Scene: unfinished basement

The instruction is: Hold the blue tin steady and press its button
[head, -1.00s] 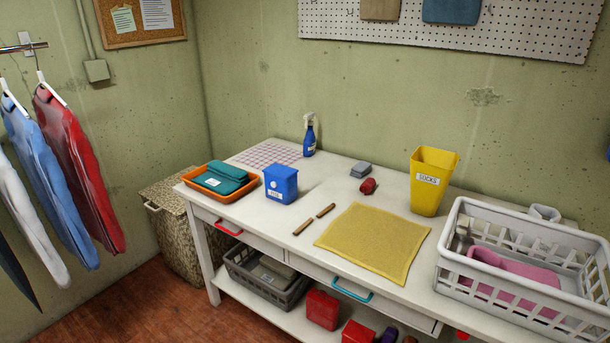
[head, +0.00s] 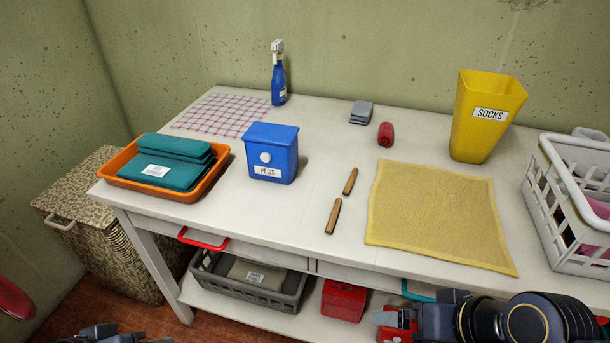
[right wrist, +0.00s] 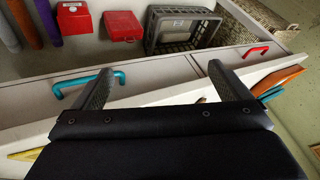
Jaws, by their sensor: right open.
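The blue tin (head: 272,150), labelled PEGS, stands upright on the white table in the head view. Its round white button (head: 265,157) is on the front face, above the label. My right gripper (right wrist: 160,72) is open and empty in the right wrist view, in front of the table's drawers; it also shows at the bottom of the head view (head: 392,322), well away from the tin. Only a small part of my left gripper (head: 112,333) shows at the bottom left edge, and its jaws cannot be made out. The tin is not visible in the right wrist view.
An orange tray (head: 204,188) of teal cloths stands left of the tin, a blue spray bottle (head: 279,80) behind it. Two wooden pegs (head: 334,216) and a yellow cloth (head: 430,215) lie to its right. The yellow socks bin (head: 477,125) and white basket (head: 558,225) stand farther right.

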